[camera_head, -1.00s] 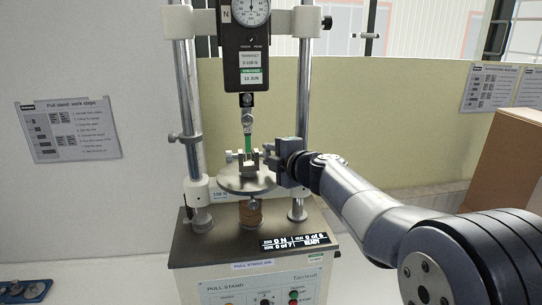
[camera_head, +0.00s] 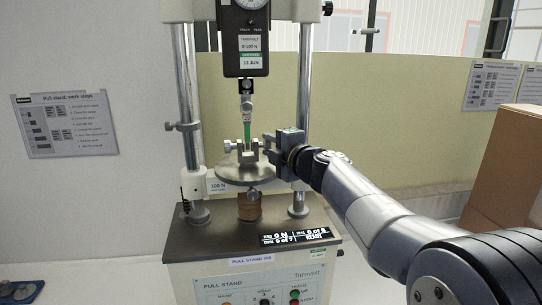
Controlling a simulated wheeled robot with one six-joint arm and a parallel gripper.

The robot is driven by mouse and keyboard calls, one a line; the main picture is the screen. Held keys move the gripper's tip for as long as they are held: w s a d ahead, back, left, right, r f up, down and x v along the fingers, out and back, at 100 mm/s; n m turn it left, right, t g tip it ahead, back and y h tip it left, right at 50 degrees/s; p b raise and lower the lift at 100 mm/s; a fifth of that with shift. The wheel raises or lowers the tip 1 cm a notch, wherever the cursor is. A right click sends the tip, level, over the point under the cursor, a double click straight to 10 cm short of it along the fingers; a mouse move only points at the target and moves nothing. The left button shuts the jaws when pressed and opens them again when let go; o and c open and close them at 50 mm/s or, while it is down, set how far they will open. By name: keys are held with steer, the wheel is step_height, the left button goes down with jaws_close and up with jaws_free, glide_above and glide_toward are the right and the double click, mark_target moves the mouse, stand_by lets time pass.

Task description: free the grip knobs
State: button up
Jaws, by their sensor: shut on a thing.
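The lower grip (camera_head: 247,156) is a small metal vise on the round plate (camera_head: 232,174) of the pull stand. Its left grip knob (camera_head: 228,146) sticks out to the left and is untouched. A green strip (camera_head: 247,131) stands upright between the hook under the force gauge (camera_head: 245,50) and the lower grip. My gripper (camera_head: 268,143) reaches in from the right, level with the grip's top. It is shut on the right grip knob, which its fingers mostly hide.
Two steel columns (camera_head: 304,95) flank the plate, the right one close behind my gripper. The stand's base (camera_head: 205,240) carries a display (camera_head: 295,237) and buttons. A cardboard box (camera_head: 500,165) stands at the right. A blue tray (camera_head: 22,292) lies at the lower left.

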stand_by(0.3)
steer(key=o, duration=1)
steer(key=shift+s, duration=0.1)
steer(key=b+v, duration=0.1)
steer(key=v, duration=0.9)
steer(key=shift+s+d, duration=0.25)
